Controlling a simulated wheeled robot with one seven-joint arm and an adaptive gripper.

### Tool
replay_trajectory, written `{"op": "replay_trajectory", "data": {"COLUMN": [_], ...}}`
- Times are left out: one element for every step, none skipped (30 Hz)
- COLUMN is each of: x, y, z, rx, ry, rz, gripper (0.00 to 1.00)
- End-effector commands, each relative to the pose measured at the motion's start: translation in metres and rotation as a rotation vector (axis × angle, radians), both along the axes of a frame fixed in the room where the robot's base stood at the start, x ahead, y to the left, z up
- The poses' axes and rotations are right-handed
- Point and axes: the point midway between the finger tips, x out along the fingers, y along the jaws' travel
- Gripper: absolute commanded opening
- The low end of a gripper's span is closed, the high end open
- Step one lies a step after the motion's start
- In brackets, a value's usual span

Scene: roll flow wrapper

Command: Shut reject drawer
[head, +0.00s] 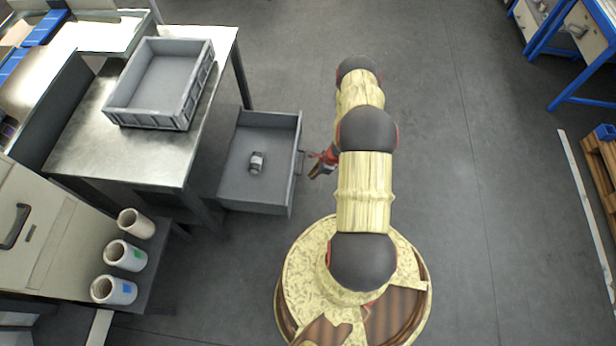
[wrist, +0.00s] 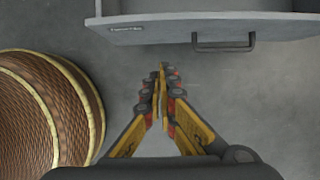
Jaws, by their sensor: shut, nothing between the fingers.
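The reject drawer (head: 232,186) is a grey open-topped drawer, pulled out from under the metal table in the head view. A small dark and white item (head: 257,162) lies inside it. In the wrist view the drawer front (wrist: 165,32) shows along the top, with a dark bar handle (wrist: 224,44) right of centre and a small label at left. My gripper (wrist: 163,68) is shut and empty, apart from the drawer front and left of the handle in the wrist view. In the head view my gripper (head: 318,172) is just right of the drawer front, partly hidden by my arm.
A grey crate (head: 208,85) stands on the metal table (head: 90,150). Several rolls (head: 125,255) stand on a low shelf at the lower left. A blue-framed bench (head: 585,60) and a wooden pallet (head: 600,165) are at the right. The floor right of my arm is clear.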

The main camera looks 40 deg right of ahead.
Motion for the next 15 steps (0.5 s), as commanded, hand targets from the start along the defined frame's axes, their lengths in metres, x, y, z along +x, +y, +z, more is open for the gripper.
{"op": "replay_trajectory", "data": {"x": [0.002, 0.004, 0.005, 0.007, 0.008, 0.011, 0.013, 0.015, 0.016, 0.018, 0.020, 0.022, 0.026, 0.031, 0.035], "y": [0.004, 0.005, 0.008, 0.009, 0.011, 0.012, 0.013, 0.015, 0.018, 0.019, 0.020, 0.021, 0.023, 0.027, 0.031], "z": [-0.013, -0.018, -0.026, -0.032, -0.037, -0.045, -0.050, -0.056, -0.064, -0.069, -0.074, -0.080, -0.081, -0.079, -0.078], "rx": [0.002, 0.002, 0.002, 0.003, 0.002, 0.002, 0.002, 0.002, 0.003, 0.002, 0.002, 0.002, 0.001, 0.000, 0.001], "ry": [0.002, 0.001, 0.002, 0.003, 0.002, 0.002, 0.001, 0.001, 0.003, 0.002, 0.002, 0.002, -0.001, -0.001, -0.001], "rz": [0.002, 0.003, 0.003, 0.004, 0.003, 0.003, 0.003, 0.003, 0.004, 0.003, 0.003, 0.002, 0.004, 0.006, 0.005], "gripper": [0.00, 0.00, 0.00, 0.00, 0.00, 0.00, 0.00, 0.00, 0.00, 0.00, 0.00, 0.00, 0.00, 0.00, 0.00]}}
